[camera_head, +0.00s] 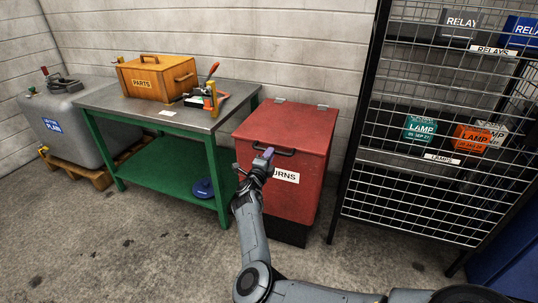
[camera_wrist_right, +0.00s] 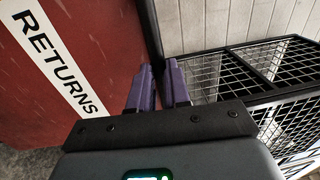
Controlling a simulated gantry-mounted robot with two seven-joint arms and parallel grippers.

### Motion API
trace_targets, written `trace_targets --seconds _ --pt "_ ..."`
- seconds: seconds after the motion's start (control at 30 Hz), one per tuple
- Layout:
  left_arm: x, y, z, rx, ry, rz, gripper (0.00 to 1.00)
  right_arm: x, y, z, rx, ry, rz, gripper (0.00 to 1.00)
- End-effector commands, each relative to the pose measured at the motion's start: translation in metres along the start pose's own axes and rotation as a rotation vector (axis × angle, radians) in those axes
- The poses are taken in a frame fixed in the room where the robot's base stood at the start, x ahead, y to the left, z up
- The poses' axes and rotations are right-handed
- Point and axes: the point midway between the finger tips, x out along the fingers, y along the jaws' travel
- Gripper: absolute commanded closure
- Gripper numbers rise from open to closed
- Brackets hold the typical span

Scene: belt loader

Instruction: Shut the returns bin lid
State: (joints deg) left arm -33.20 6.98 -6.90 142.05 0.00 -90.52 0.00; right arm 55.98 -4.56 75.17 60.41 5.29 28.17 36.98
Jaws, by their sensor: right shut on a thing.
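The red returns bin (camera_head: 307,197) stands between the green-legged bench and the wire cage, with a white label on its front. It also shows in the right wrist view (camera_wrist_right: 95,60). Its red lid (camera_head: 292,122) looks down over the top, hinged at the wall side; I see no clear gap, but cannot tell if it is fully seated. A dark bar handle (camera_head: 285,152) is at the lid's front edge. My right gripper (camera_head: 266,155) is shut on this handle, its purple fingers showing in the right wrist view (camera_wrist_right: 160,88). My left gripper is out of view.
A steel-topped bench (camera_head: 160,118) left of the bin holds an orange parts box (camera_head: 158,77) and tools. A grey tank (camera_head: 62,118) sits on a pallet. A wire cage (camera_head: 415,190) with labelled boxes stands close on the right. The floor in front is clear.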

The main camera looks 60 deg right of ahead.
Motion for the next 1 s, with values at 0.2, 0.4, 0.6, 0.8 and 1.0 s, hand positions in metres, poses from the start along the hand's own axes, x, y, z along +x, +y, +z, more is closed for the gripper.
trace_targets --seconds 0.2,0.4,0.6,0.8,1.0 --pt "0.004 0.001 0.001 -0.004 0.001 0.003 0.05 -0.001 0.015 -0.001 -0.005 -0.001 0.018 1.0" --pt "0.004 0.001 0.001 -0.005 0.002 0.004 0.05 -0.002 0.02 -0.001 -0.009 -0.004 0.027 1.0" --pt "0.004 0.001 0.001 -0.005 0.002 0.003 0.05 -0.003 0.021 -0.001 -0.01 -0.005 0.028 0.67" --pt "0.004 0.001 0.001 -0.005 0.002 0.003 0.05 -0.002 0.018 -0.001 -0.009 -0.003 0.023 0.58" --pt "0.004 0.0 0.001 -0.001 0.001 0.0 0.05 -0.002 0.016 -0.001 -0.008 -0.001 0.019 0.58"
